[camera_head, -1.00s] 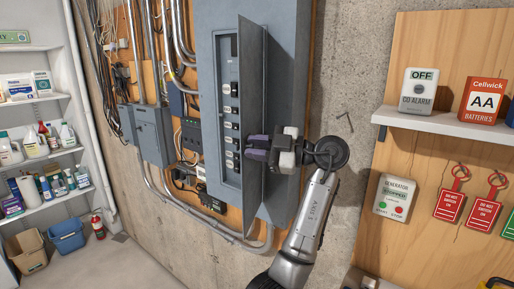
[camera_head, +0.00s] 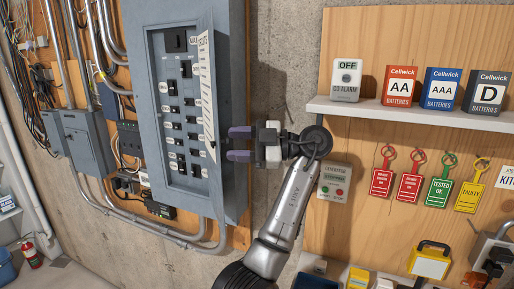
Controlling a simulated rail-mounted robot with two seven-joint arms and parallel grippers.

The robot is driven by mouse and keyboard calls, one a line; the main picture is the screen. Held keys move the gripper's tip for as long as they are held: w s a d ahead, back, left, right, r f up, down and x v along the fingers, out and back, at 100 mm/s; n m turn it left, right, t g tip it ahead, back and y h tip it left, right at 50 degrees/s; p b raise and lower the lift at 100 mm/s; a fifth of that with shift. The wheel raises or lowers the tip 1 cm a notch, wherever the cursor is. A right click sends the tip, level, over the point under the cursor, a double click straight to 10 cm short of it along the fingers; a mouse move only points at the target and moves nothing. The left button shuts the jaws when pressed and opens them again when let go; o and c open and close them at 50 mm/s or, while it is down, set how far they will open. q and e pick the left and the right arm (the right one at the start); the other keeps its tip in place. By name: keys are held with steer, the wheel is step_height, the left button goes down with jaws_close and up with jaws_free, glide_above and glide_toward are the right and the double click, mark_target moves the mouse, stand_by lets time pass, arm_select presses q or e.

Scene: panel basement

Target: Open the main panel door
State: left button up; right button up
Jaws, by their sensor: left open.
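My right gripper is not in view.
Conduits and a smaller grey box (camera_head: 88,145) are left of the panel. At right, a wooden board carries a shelf (camera_head: 420,113) with battery boxes, a generator control (camera_head: 334,181) and hanging tags. A yellow object (camera_head: 430,260) is at lower right. Bare concrete separates panel and board.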

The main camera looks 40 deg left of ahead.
arm_select(q)
steer(key=shift+v, duration=2.4)
steer(key=shift+s+d, duration=0.1)
steer(key=shift+s, duration=0.05)
steer(key=shift+c, duration=0.4)
